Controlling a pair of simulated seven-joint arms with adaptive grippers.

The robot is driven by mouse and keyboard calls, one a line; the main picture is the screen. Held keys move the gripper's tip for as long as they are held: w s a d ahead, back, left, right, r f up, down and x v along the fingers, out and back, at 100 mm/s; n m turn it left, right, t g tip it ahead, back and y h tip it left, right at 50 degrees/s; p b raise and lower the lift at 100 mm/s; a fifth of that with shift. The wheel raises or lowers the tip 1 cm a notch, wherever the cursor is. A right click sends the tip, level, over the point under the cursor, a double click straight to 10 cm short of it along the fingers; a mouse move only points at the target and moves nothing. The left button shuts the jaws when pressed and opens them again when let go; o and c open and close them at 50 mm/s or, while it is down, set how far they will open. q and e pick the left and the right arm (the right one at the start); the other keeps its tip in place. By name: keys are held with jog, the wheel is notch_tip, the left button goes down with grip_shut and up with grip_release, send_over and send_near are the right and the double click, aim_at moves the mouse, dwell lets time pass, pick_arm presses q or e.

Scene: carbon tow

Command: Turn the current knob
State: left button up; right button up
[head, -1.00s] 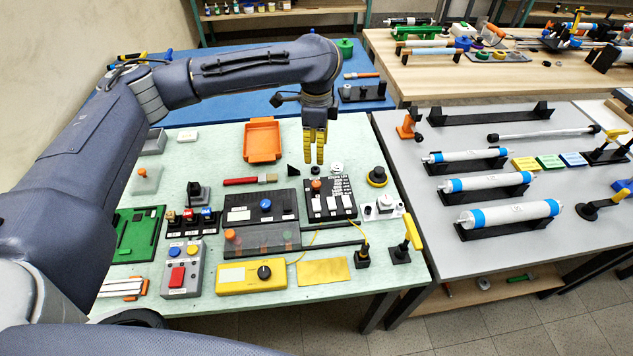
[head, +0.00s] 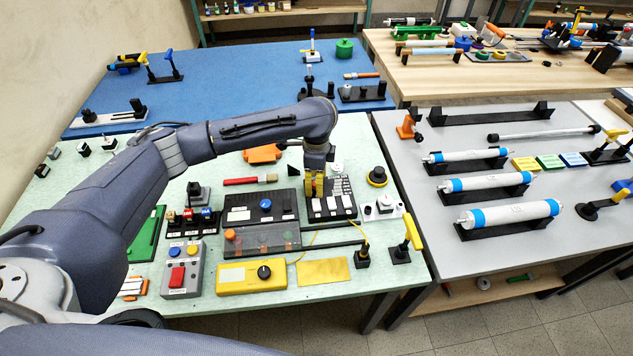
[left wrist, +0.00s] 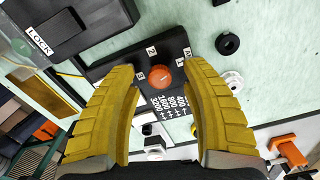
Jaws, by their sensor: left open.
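The black panel (head: 345,190) with white switches and printed numbers stands on the green mat. My left gripper (head: 314,186) has yellow fingers pointing down over the panel's upper left part. In the left wrist view the open fingers (left wrist: 165,80) stand one on each side of the knob, with gaps between. I cannot tell how high the fingertips are above it. My right gripper is not in view.
A black box with a blue knob (head: 265,204) stands left of the panel. A yellow meter (head: 251,278) and a yellow-handled lever (head: 412,233) are nearer the front. A white dial unit (head: 384,207) and a black-and-yellow round knob (head: 377,176) are at the right.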

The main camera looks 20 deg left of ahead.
pick_arm(q)
jog(key=shift+f, duration=0.15)
grip_shut()
dwell(0.4)
